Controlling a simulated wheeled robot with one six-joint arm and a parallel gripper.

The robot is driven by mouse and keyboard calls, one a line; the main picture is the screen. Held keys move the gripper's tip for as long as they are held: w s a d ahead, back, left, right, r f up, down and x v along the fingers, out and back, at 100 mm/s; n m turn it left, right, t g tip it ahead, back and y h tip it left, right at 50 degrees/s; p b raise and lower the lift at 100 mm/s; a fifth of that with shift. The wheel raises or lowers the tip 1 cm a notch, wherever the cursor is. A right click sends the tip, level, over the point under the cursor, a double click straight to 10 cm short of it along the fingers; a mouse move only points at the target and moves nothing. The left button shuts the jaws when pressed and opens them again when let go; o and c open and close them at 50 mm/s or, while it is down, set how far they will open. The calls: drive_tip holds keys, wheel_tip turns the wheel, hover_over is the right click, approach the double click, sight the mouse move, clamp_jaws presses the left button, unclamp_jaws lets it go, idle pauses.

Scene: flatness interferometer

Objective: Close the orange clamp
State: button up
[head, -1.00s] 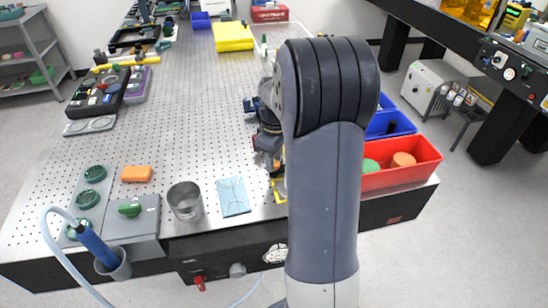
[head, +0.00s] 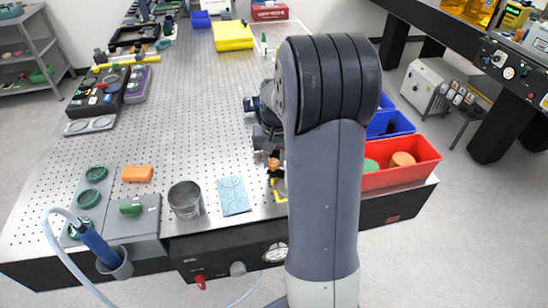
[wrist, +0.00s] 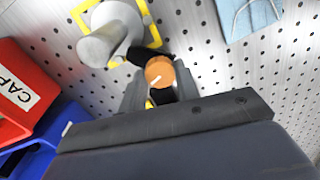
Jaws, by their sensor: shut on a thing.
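The orange clamp's round orange knob (wrist: 160,72) sits between the fingers of my gripper (wrist: 158,88) in the wrist view, and my gripper is shut on it. A black piece joins the knob to a pale grey post (wrist: 107,38) inside a yellow outline. In the head view the orange knob (head: 273,164) shows small beside my arm, at the front part of the perforated table. My gripper (head: 272,152) is there partly hidden behind my own arm. How far the clamp is closed cannot be told.
Red bin (head: 400,172) and blue bin (head: 388,124) stand right of my arm. A light blue cloth (head: 233,196) and metal cup (head: 185,200) lie to the left, with an orange block (head: 137,174) beyond. The middle of the perforated table (head: 190,110) is clear.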

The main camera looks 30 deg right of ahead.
sight(275, 163)
drive_tip(key=shift+m, duration=1.6)
drive_tip(key=o, duration=1)
drive_tip(key=shift+c, duration=0.2)
wheel_tip(275, 163, up, 11)
drive_tip(key=shift+s+d, duration=0.15)
drive_tip(key=shift+f, duration=0.2)
